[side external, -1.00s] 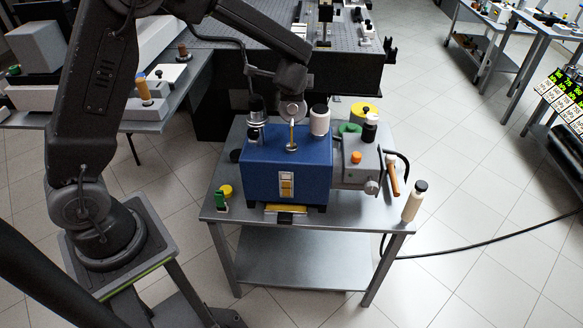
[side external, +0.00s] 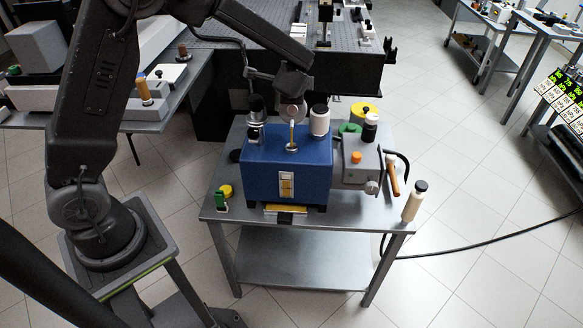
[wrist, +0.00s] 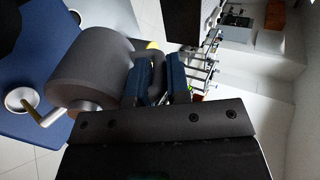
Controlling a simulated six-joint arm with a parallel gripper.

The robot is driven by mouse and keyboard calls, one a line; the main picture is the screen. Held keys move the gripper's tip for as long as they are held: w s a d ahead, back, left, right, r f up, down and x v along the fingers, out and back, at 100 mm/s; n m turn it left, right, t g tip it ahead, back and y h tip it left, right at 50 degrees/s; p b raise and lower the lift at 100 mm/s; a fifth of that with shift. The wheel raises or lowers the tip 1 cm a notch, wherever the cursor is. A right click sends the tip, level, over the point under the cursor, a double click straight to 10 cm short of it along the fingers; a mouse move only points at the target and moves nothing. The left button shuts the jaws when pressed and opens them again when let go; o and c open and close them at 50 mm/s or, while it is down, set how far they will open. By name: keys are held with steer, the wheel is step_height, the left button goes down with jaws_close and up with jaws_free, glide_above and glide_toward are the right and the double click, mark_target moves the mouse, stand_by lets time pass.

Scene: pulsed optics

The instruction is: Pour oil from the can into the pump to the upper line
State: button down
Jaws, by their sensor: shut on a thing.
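A dark grey oil can (wrist: 90,72) is in my gripper (wrist: 160,85), whose blue fingers are shut on its handle in the wrist view. The can is tipped, and its pale spout (wrist: 52,117) points at the round filler opening (wrist: 21,100) on the pump top. In the side view the can (side external: 291,113) is seen nearly end-on above the blue pump (side external: 262,172), with the spout (side external: 292,132) reaching down to the filler. The pump's front has a small sight glass (side external: 287,185); its oil level and lines are too small to read.
A grey motor box (side external: 358,160) adjoins the pump. A cream bottle (side external: 414,202) stands at the right corner of the metal cart (side external: 350,215).

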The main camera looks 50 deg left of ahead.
stand_by(0.3)
steer(key=shift+s+d+t+y, duration=0.1)
steer(key=shift+d+t+y, duration=0.05)
steer(key=shift+t+y, duration=0.15)
stand_by(0.7)
steer(key=shift+s+d, duration=0.15)
stand_by(0.8)
steer(key=shift+w+a, duration=0.3)
steer(key=shift+a, duration=0.1)
steer(key=shift+w+a+f+g+h, duration=0.1)
steer(key=shift+w+a+g+h, duration=0.15)
steer(key=shift+g+h, duration=0.25)
steer(key=shift+w+a+f+g+h, duration=0.1)
steer(key=shift+w+a+g+h, duration=0.1)
steer(key=shift+g+h, duration=0.3)
